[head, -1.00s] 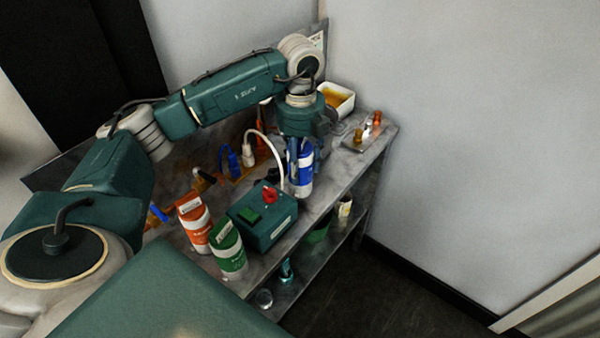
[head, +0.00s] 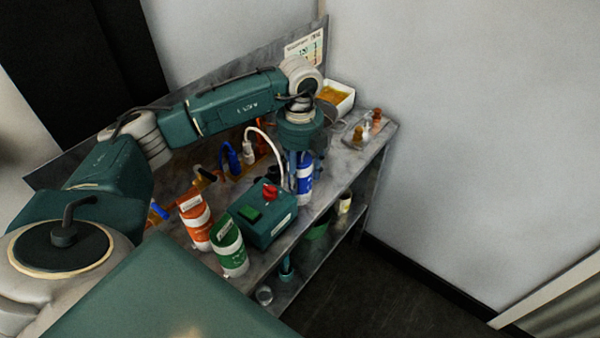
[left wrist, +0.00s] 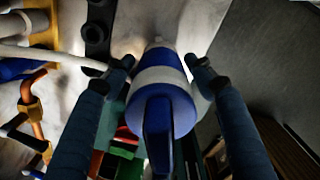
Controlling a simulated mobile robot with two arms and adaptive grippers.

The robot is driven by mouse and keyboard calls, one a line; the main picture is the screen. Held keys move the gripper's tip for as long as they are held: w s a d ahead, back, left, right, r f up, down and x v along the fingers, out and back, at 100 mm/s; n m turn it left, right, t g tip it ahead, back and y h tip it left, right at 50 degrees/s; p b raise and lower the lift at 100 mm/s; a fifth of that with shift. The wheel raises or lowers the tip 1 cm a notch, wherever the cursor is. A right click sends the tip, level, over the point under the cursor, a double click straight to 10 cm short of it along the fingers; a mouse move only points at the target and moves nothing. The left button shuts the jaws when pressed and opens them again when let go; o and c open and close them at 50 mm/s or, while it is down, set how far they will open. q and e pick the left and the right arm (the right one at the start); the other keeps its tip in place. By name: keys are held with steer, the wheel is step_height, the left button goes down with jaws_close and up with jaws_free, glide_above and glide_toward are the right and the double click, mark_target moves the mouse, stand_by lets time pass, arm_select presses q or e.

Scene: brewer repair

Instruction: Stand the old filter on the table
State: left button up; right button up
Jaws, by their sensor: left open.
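A blue-and-white cylinder (head: 304,183) stands upright on the table (head: 345,170), beside a green box; I take it as the filter, though no marking shows whether it is the old one. In the left wrist view the cylinder (left wrist: 162,78) has a blue handle on its near end. My left gripper (head: 305,160) points down over it, also showing in the left wrist view (left wrist: 160,66). The fingers are open, one on each side of the cylinder, with no clear grip on it. The gripper partly hides the cylinder in the head view. My right gripper is not in view.
The green box (head: 263,225) with a red knob stands close by, with a white hose (head: 268,139) behind it. Orange (head: 196,222) and green (head: 229,249) cylinders stand at the front left. A white tray (head: 346,106) and small bottles (head: 366,128) are at the far right end.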

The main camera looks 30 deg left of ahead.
arm_select(q)
steer(key=shift+r, duration=0.3)
steer(key=shift+w+r, duration=0.1)
steer(key=shift+r, duration=0.15)
step_height(320, 180, up, 11)
steer(key=shift+f+b, duration=0.2)
steer(key=shift+b, duration=0.85)
steer(key=shift+r, duration=0.35)
